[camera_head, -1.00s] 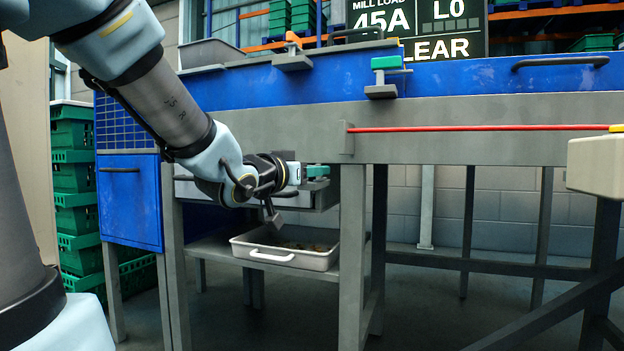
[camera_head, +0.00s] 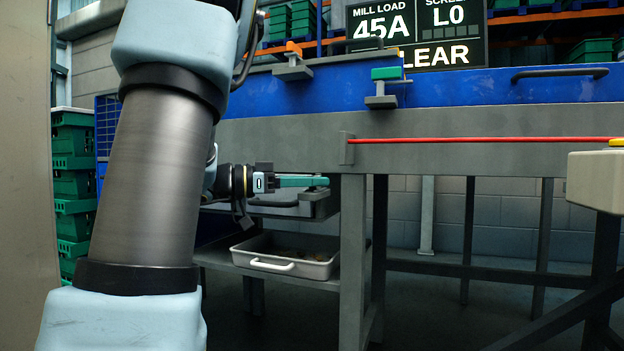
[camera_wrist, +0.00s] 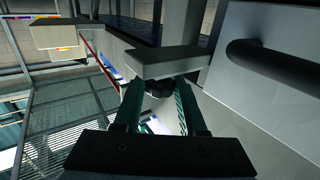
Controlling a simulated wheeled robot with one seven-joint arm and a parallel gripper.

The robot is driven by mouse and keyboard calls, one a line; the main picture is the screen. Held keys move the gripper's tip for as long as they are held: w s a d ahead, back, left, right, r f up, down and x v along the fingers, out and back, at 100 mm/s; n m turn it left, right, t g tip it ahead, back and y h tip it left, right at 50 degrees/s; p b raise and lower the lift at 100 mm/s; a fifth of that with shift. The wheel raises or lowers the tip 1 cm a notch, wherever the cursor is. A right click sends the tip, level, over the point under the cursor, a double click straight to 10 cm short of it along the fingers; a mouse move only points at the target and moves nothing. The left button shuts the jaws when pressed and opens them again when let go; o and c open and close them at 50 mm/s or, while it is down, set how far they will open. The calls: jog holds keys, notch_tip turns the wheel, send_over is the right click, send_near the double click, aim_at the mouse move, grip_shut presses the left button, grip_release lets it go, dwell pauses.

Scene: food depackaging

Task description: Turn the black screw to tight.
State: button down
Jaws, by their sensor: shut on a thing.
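The black screw (camera_wrist: 158,88) shows in the wrist view as a dark round knob under a grey block (camera_wrist: 167,63). My gripper (camera_wrist: 158,95) has its two teal fingers on either side of the knob and is shut on it. In the head view my gripper (camera_head: 322,181) points right, level, with its fingertips just below the grey bench beam, near the bench leg. The screw cannot be made out in the head view. Its threaded part is hidden in the wrist view.
A black bar handle (camera_wrist: 275,68) on a pale panel lies right of the fingers in the wrist view. A grey tray (camera_head: 318,268) stands on the shelf below my gripper. Green-handled (camera_head: 383,88) and orange-handled (camera_head: 293,66) clamps sit on the blue bench edge.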

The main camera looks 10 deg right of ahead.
jog(key=shift+r+m+g+p, duration=0.15)
jog(key=shift+m+g+p, duration=0.35)
jog(key=shift+m+g, duration=0.75)
jog(key=shift+d+g, duration=0.1)
jog(key=shift+g, duration=0.15)
jog(key=shift+c, duration=2.3)
grip_release()
jog(key=a+p, duration=0.4)
jog(key=a, duration=0.7)
jog(key=shift+w, duration=0.45)
jog(key=shift+d, duration=0.1)
